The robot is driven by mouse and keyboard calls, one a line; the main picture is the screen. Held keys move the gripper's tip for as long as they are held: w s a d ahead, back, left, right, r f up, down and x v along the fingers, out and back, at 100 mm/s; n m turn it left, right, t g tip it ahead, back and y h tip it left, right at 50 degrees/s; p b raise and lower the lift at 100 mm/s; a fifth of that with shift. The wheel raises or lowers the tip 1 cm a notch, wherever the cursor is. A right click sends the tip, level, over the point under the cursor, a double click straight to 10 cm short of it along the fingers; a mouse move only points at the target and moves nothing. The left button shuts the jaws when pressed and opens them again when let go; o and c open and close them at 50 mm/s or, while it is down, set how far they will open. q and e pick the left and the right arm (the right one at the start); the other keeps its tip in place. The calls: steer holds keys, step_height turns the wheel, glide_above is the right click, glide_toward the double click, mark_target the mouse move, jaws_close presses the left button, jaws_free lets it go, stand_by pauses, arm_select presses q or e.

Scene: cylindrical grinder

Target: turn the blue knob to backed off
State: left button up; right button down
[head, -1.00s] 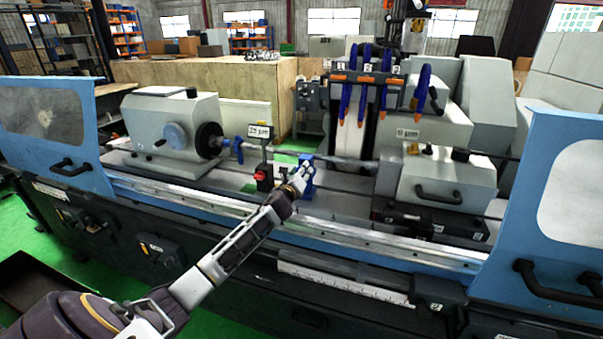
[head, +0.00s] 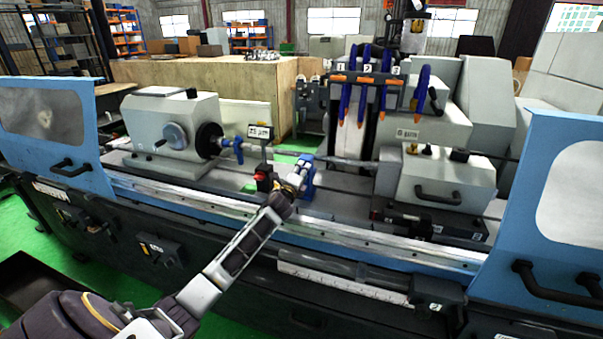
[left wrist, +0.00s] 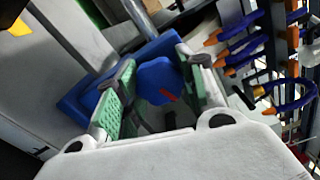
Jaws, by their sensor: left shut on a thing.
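The blue knob (left wrist: 158,80) has a red mark on its face and sits between the green-padded fingers of my left gripper (left wrist: 152,97) in the left wrist view. The gripper is shut on it. Behind the knob is a blue block (left wrist: 85,95). In the head view my left gripper (head: 297,176) reaches over the front rail to the blue support (head: 309,185) under the long shaft, and hides the knob there. My right gripper is not in view.
A display (head: 260,133) reading about 25 µm stands left of the gripper, above a red button (head: 260,176). Blue and orange coolant hoses (head: 362,95) hang at the back right. The grey headstock (head: 170,130) is at left. Blue guard doors (head: 555,205) flank the opening.

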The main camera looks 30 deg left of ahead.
arm_select(q)
steer(key=n, duration=0.3)
steer(key=shift+n, duration=0.4)
steer(key=n+p, duration=0.1)
steer(key=n, duration=0.2)
steer(key=shift+n, duration=0.3)
steer(key=n, duration=0.3)
steer(key=shift+n+p, duration=0.65)
steer(key=shift+n, duration=1.35)
steer(key=shift+f, duration=0.1)
steer(key=o, duration=1)
steer(key=shift+o, duration=0.2)
